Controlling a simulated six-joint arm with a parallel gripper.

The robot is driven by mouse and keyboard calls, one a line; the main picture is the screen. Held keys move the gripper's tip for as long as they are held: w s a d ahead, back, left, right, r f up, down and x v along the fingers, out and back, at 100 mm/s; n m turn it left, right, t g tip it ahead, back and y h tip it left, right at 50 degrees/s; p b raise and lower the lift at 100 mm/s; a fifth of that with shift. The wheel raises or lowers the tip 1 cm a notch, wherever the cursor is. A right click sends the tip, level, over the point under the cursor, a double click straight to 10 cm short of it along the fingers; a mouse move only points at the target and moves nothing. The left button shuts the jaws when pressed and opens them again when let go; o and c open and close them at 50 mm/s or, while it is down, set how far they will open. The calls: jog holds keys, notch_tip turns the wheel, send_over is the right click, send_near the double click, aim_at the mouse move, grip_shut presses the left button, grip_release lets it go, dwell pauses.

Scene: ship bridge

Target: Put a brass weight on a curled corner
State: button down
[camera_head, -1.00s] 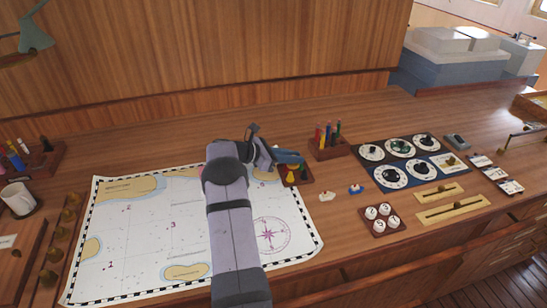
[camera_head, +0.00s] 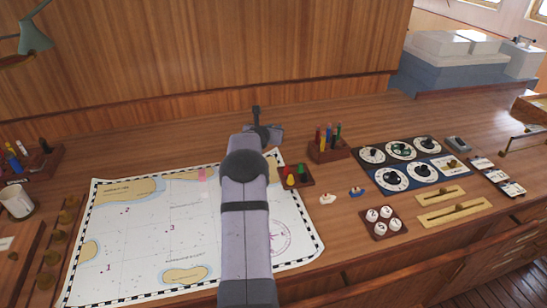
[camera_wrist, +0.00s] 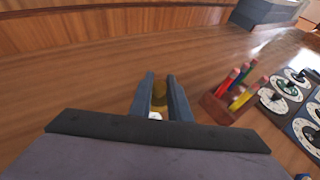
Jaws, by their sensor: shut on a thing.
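My gripper (camera_wrist: 160,78) is shut on a brass weight (camera_wrist: 160,93), seen between its two fingers in the wrist view. The white chart (camera_head: 135,240) lies on the desk with a checkered border. My arm covers its right-middle part and part of its far edge. Which corner is curled is not clear. More brass weights (camera_head: 58,238) stand in a row left of the chart.
A small tray (camera_head: 305,182) with coloured pieces is by the chart's right edge. A pencil holder (camera_head: 326,151) stands behind it and shows at the right in the wrist view (camera_wrist: 222,108). Dial panels (camera_head: 408,163) lie further right. A mug (camera_head: 18,203) is far left.

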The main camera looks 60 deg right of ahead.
aim_at(274, 158)
jog(key=shift+f+p, duration=1.2)
jog(key=shift+f, duration=3.65)
jog(key=shift+f, duration=0.15)
jog(key=c, duration=1.7)
grip_release()
jog(key=shift+o, duration=0.2)
jog(key=shift+a, duration=0.1)
jog(key=shift+b+v, duration=2.2)
jog(key=shift+v, duration=3.8)
